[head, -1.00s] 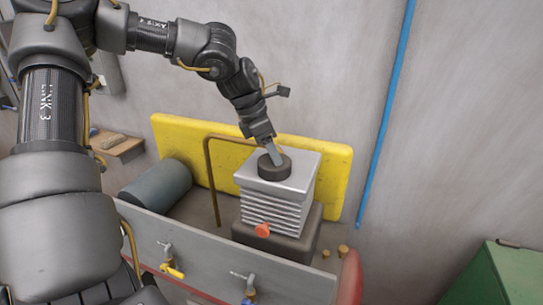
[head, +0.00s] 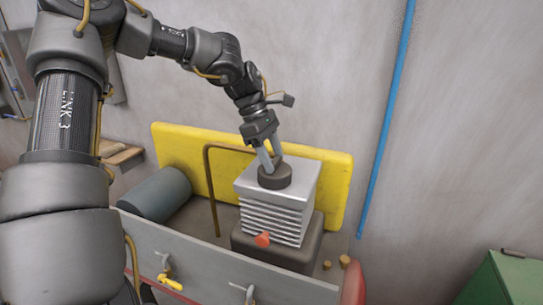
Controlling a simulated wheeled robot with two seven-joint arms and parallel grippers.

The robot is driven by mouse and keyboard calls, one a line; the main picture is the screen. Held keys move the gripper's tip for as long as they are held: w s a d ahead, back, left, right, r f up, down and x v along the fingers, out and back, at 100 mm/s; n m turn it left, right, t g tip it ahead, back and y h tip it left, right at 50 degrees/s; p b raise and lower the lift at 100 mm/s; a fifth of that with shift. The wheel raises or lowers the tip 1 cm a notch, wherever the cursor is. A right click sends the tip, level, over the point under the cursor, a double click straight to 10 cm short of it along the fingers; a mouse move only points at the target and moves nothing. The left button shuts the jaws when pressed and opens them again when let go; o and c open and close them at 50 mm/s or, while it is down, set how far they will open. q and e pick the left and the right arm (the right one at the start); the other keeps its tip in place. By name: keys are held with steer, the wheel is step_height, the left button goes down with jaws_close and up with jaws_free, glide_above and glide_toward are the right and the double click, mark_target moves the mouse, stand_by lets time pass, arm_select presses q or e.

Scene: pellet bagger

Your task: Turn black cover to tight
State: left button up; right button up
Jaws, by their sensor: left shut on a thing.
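The black cover (head: 275,178) is a short dark round cap on top of a silver finned block (head: 272,212). The block stands on a dark base in front of a yellow panel. My left gripper (head: 270,165) comes down onto the cover from above, with its two pale fingers apart and shut on the cover. The far side of the cover and part of the grip are hidden. My right gripper is not in view.
A yellow panel (head: 330,190) stands close behind the block. A bent brown pipe (head: 211,185) and a grey cylinder (head: 155,195) are to its left. An orange knob (head: 262,239) juts out in front. A green box (head: 503,280) is at the lower right.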

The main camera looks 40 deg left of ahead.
arm_select(q)
steer(key=shift+f, duration=0.1)
stand_by(0.3)
steer(key=o, duration=1)
steer(key=b+v, duration=0.1)
steer(key=v, duration=1)
steer(key=shift+d, duration=0.1)
